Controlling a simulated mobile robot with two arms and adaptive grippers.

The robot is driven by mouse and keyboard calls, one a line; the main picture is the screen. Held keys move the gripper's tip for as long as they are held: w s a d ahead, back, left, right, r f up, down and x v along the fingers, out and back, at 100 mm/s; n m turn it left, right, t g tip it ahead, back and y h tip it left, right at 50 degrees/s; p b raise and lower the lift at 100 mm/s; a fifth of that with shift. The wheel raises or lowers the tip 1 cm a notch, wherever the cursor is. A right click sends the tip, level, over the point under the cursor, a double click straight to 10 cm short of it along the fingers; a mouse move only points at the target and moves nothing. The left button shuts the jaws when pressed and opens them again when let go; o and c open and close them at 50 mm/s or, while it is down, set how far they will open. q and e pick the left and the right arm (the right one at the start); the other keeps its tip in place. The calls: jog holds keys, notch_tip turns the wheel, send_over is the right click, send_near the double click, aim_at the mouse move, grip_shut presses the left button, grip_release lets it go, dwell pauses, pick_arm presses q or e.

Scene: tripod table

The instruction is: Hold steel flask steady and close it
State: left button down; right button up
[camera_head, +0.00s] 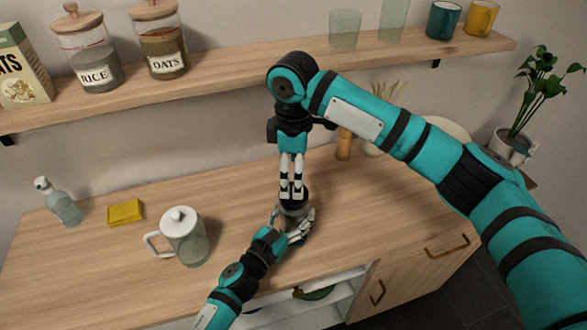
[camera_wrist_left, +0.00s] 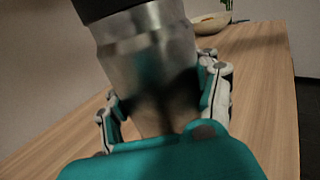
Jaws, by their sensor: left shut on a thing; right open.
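The steel flask (camera_head: 291,214) stands upright on the wooden counter, and its steel body fills the upper part of the left wrist view (camera_wrist_left: 150,60). A black part, seemingly the lid (camera_wrist_left: 108,9), is at its top. I cannot tell whether it is seated or loose. My left gripper (camera_head: 297,229) is shut around the flask's lower body, with fingers on both sides in the left wrist view (camera_wrist_left: 165,110). My right gripper (camera_head: 291,194) points down from above, open, with its fingertips at the flask's black top. Contact there is unclear.
A glass pitcher with a white lid (camera_head: 187,240), a yellow sponge (camera_head: 125,213) and a spray bottle (camera_head: 64,206) stand left on the counter. A pepper mill (camera_head: 344,146) is behind right. A shelf (camera_head: 225,77) with jars runs above.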

notch_tip(320, 180, down, 8)
jog(key=shift+r, duration=0.15)
dwell(0.4)
jog(key=c, duration=1.2)
jog(key=o, duration=1.4)
notch_tip(320, 180, up, 12)
